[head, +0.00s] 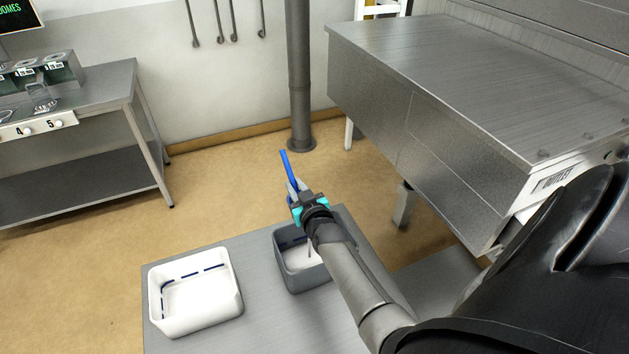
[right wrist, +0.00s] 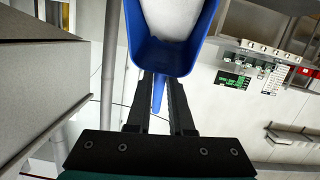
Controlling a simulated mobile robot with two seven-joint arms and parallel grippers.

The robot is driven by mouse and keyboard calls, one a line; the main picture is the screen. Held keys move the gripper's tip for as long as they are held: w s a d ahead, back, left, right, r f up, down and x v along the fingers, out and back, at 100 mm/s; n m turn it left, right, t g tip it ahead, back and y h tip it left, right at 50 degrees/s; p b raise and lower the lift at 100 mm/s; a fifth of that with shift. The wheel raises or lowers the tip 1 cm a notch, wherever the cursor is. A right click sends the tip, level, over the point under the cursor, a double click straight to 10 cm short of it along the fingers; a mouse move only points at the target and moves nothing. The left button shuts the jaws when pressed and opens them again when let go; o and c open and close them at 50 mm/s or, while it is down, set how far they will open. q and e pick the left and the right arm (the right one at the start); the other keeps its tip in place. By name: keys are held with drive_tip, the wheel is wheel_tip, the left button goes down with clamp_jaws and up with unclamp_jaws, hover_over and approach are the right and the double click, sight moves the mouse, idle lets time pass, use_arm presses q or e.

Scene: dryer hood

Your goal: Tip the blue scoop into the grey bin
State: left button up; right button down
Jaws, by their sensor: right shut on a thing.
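My right gripper (head: 293,195) is shut on the handle of the blue scoop (head: 287,163) and holds it up in the air, above and a little beyond the grey bin's far side. In the right wrist view the scoop (right wrist: 165,58) extends ahead of the fingers (right wrist: 160,95), with white material in its bowl. The grey bin (head: 307,281) stands on the grey tabletop, partly hidden behind my right forearm, with a whitish interior and a dark dashed line inside. My left gripper is not in view.
A white bin (head: 240,306) with a dashed line stands left of the grey bin on the tabletop (head: 262,325). A large metal dryer hood (head: 470,95) is at the right. A steel bench (head: 85,95) is at the left, and a vertical pipe (head: 299,75) stands behind.

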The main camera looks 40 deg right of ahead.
drive_tip(key=shift+s+r+t+b, duration=0.1)
drive_tip(key=shift+s+t+b, duration=0.15)
drive_tip(key=shift+b, duration=0.25)
drive_tip(key=shift+s+r+t+b, duration=0.1)
drive_tip(key=shift+s+t+b, duration=0.05)
drive_tip(key=shift+t+b, duration=0.15)
drive_tip(key=shift+b, duration=0.4)
drive_tip(key=shift+s+r+t+b, duration=0.1)
drive_tip(key=shift+s+t+b, duration=0.15)
drive_tip(key=shift+b, duration=0.15)
drive_tip(key=shift+s+a+f+m+t+h+b, duration=0.15)
drive_tip(key=shift+s+f+m+t+h+b, duration=0.35)
drive_tip(key=shift+b, duration=2.3)
drive_tip(key=shift+s+r+t, duration=0.15)
drive_tip(key=shift+s+t, duration=0.15)
drive_tip(key=shift+s+r, duration=0.15)
drive_tip(key=shift+s, duration=0.1)
drive_tip(key=shift+s+a+r+t+h+b, duration=0.1)
drive_tip(key=shift+s+r+t+h+b, duration=0.05)
drive_tip(key=shift+s+r+t+b, duration=0.2)
drive_tip(key=shift+s+a+r+t+h+b, duration=0.15)
drive_tip(key=shift+s+b, duration=0.1)
drive_tip(key=shift+s, duration=0.2)
drive_tip(key=shift+s+r, duration=0.15)
drive_tip(key=shift+s, duration=0.1)
